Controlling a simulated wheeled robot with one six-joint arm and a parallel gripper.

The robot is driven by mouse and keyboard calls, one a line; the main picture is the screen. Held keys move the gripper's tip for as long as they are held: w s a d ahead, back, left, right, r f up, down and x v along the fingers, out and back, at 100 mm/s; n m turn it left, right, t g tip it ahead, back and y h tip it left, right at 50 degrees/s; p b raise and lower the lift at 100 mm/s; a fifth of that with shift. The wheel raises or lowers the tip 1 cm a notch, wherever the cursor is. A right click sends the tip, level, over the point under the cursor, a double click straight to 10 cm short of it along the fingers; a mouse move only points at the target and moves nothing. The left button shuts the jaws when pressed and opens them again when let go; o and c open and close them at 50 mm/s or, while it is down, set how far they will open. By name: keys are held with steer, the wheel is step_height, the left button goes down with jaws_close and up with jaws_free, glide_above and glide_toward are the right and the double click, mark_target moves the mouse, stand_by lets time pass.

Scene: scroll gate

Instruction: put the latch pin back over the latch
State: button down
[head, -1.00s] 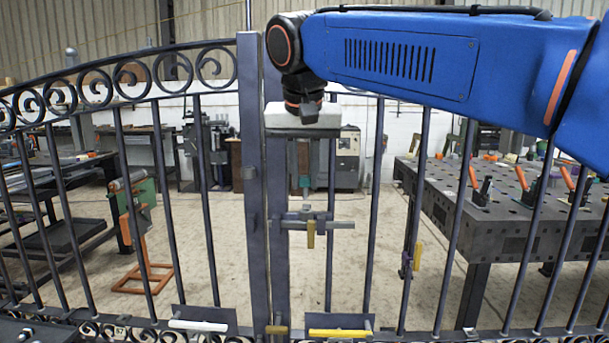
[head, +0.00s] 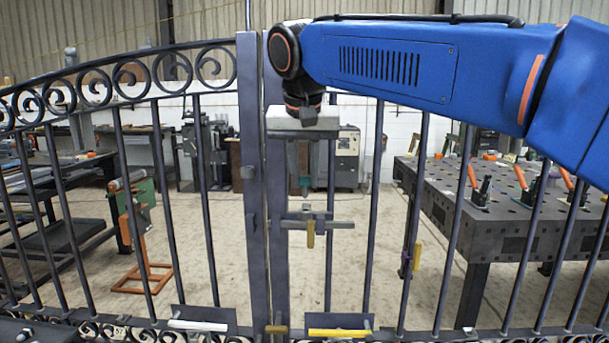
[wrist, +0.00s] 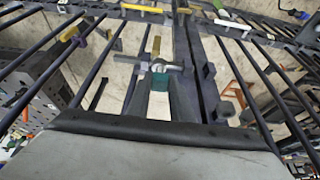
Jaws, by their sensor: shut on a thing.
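The latch (head: 335,225) is a grey horizontal bar across the gate's middle posts, with a yellow handle (head: 310,238) hanging from it. It also shows in the wrist view (wrist: 176,68). My gripper (head: 304,187) points down just above the latch, with teal fingertips that also show in the wrist view (wrist: 160,84). It is shut on a small pale grey piece, apparently the latch pin (head: 306,209), which also shows in the wrist view (wrist: 158,66). The pin is at or just above the bar; I cannot tell if they touch. The fingers partly hide it.
Gate posts (head: 253,180) stand close beside my gripper on the left, and thin upright bars (head: 373,205) on the right. Lower down are a white bar (head: 198,325), a yellow bar (head: 338,333) and a brown-yellow handle (head: 276,330). A workbench (head: 480,220) stands behind the gate.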

steer(key=shift+w+d+f, duration=0.1)
steer(key=shift+w+f, duration=0.1)
steer(key=shift+w, duration=0.6)
steer(key=shift+w+a+f, duration=0.1)
steer(key=shift+w+f, duration=0.1)
steer(key=shift+w, duration=0.65)
steer(key=shift+w+d+f, duration=0.1)
steer(key=shift+w+f, duration=0.1)
steer(key=shift+w, duration=0.6)
steer(key=shift+f, duration=2.65)
stand_by(0.6)
steer(key=c, duration=1.5)
jaws_free()
steer(key=v, duration=1.7)
steer(key=shift+s, duration=0.2)
